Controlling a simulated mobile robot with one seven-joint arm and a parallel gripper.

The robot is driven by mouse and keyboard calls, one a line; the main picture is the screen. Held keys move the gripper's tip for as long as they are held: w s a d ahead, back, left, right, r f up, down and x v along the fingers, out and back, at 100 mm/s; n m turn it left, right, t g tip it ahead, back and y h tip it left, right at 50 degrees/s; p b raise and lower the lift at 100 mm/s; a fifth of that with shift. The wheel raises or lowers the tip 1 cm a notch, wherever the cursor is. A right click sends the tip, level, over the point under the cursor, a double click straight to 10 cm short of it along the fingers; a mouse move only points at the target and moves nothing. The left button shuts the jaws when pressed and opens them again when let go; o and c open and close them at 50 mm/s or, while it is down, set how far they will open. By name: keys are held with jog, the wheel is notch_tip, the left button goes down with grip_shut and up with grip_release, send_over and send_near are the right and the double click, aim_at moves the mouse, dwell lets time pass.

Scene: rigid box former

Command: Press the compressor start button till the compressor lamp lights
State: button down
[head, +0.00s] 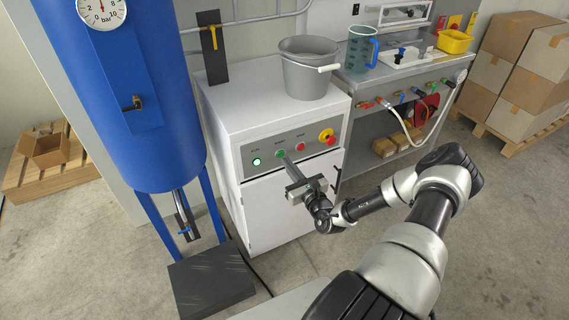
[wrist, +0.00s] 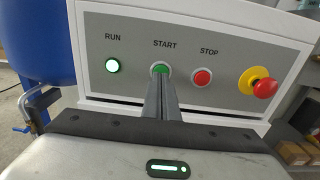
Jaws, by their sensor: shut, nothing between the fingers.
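The compressor cabinet (head: 270,125) is white with a grey control panel (wrist: 210,52). The green start button (wrist: 161,69) sits under the word START, and my gripper (wrist: 161,80) is shut and empty with its tips at the button, covering its lower part. I cannot tell how far the button is pressed in. The RUN lamp (wrist: 113,66) at the panel's left glows bright whitish green. It also shows lit in the head view (head: 257,162). In the head view my gripper (head: 286,160) reaches the panel from the front.
A red stop button (wrist: 202,77) and a red emergency knob on yellow (wrist: 262,85) lie right of the start button. A blue tank (head: 125,90) stands at left. A grey bucket (head: 307,70) sits on the cabinet. A workbench with hoses (head: 405,75) stands at right.

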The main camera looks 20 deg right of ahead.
jog(key=s+p, duration=0.2)
jog(key=s, duration=0.9)
jog(key=shift+d, duration=0.3)
